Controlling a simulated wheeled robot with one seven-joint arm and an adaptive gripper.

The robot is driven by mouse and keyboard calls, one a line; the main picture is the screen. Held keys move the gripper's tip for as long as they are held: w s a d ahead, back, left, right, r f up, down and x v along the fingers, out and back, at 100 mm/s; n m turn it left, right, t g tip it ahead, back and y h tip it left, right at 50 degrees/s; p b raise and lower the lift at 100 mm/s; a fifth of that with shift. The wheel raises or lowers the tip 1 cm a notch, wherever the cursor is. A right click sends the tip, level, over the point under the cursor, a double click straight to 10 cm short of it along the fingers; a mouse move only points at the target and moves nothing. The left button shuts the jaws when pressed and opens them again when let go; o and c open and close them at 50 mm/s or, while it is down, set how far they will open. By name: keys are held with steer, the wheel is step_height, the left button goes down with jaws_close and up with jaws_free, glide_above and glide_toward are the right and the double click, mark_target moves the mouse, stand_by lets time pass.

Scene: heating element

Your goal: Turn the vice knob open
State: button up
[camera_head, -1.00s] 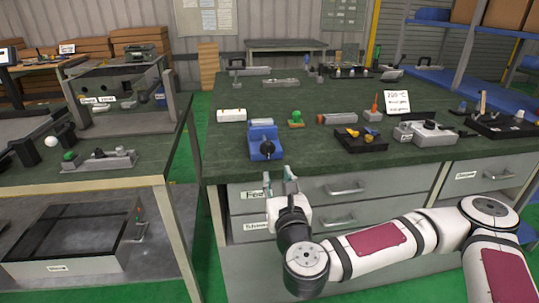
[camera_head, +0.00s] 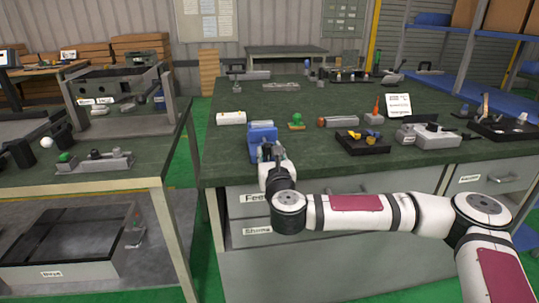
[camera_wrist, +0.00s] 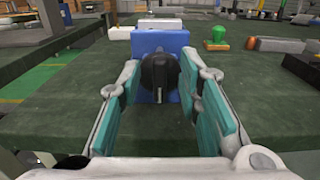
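The blue vice (camera_head: 262,136) stands near the front edge of the green workbench, and it also shows in the wrist view (camera_wrist: 160,42). Its black knob (camera_wrist: 160,75) faces me on the front of the blue body. My gripper (camera_wrist: 160,88) is open, with one teal finger on each side of the knob. The fingertips are close beside it; I cannot tell whether they touch it. In the head view my gripper (camera_head: 266,152) hides the knob and the lower part of the vice.
A white block (camera_head: 231,118) stands behind the vice. A green-topped button (camera_head: 297,121) stands to its right, then a black tray (camera_head: 362,143) with yellow parts. The bench top (camera_head: 225,165) is bare left of the vice. Drawers (camera_head: 335,182) lie below the front edge.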

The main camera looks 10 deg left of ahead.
steer(key=shift+c, duration=0.3)
jaws_close()
